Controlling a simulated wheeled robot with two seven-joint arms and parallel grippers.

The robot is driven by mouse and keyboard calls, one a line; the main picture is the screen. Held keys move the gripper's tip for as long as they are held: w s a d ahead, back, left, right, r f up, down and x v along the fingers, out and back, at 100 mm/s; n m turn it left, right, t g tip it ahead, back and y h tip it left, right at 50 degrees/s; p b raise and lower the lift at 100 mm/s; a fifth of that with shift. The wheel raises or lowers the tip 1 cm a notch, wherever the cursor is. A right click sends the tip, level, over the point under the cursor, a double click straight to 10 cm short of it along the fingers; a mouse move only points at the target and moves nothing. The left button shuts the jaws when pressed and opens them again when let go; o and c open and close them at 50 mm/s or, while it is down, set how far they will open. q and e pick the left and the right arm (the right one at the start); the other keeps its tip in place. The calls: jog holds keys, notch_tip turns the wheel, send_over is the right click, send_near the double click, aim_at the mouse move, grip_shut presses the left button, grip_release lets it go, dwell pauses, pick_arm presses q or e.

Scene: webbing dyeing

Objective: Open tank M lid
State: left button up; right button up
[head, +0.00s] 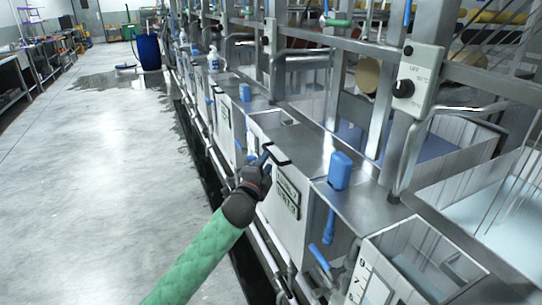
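My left arm in a green sleeve reaches up from the bottom, and its dark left gripper (264,160) is at the upper front edge of a grey tank housing. A dark handle (279,157) on the housing's top edge is right beside the fingertips. I cannot tell whether the fingers touch it or are closed around it. A flat metal lid (305,147) covers the top behind the handle and looks closed. A marked label plate (288,196) is on the front face; its lettering is too small to read surely. My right gripper is not in view.
Blue-capped fittings (340,170) and metal pipes line the tanks. A control box with a black knob (403,88) hangs on a post at right. An open tank (490,205) holds pale liquid. The grey floor (100,180) at left is clear, with a blue barrel (149,52) farther back.

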aim_at(271, 155)
pick_arm(q)
jog(key=shift+p+x, duration=0.35)
jog(key=shift+x, duration=2.2)
jog(key=shift+c, duration=0.2)
jog(key=shift+f, duration=0.1)
grip_shut()
